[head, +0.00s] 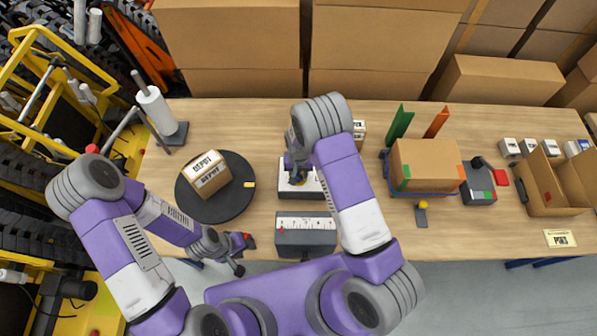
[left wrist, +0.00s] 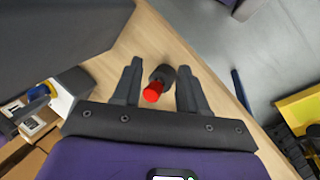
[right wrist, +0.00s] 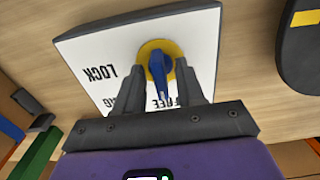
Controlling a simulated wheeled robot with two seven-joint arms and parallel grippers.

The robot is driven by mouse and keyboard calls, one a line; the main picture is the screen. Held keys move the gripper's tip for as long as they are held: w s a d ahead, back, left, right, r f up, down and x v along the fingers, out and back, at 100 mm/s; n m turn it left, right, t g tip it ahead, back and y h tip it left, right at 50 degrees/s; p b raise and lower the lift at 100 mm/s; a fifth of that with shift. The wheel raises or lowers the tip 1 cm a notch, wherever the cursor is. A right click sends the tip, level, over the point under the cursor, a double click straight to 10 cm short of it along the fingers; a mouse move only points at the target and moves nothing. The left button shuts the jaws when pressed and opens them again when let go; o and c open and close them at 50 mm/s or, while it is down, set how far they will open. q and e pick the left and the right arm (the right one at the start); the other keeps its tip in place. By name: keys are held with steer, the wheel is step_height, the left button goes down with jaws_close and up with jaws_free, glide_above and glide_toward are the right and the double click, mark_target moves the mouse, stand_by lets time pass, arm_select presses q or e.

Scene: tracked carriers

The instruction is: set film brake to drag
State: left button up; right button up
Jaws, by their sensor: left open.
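The film brake is taken to be the white panel (head: 312,185) at the table's middle; it fills much of the right wrist view (right wrist: 105,50), with LOCK and FREE readable and a middle word mostly hidden by a finger. Its blue lever (right wrist: 160,72) on a yellow dial points down the picture, toward FREE. My right gripper (right wrist: 163,68) has one finger on each side of the lever, with gaps beside it; it looks open. My left gripper (left wrist: 160,65) is open at the table's front edge, with a dark, red-ended piece (left wrist: 153,92) between or beyond its fingers.
A black turntable (head: 240,208) with a DEPOT box (head: 207,173) stands left. A grey scale-marked block (head: 305,240) sits in front of the panel. A carrier with a carton (head: 427,162) stands right. An upright roll (head: 157,112) stands back left.

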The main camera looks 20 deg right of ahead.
jaws_close()
arm_select(q)
steer(key=shift+f, duration=0.25)
arm_select(e)
steer(key=shift+m, duration=0.3)
arm_select(q)
steer(key=shift+f+b, duration=0.3)
steer(key=shift+b, duration=0.25)
arm_select(e)
steer(key=shift+f+m, duration=0.1)
steer(key=shift+m, duration=0.5)
arm_select(q)
steer(key=shift+f+b, duration=0.45)
arm_select(e)
steer(key=shift+m, duration=1.2)
arm_select(q)
steer(key=shift+f+b, duration=0.3)
steer(key=shift+f, duration=0.05)
arm_select(e)
steer(key=shift+m, duration=2.2)
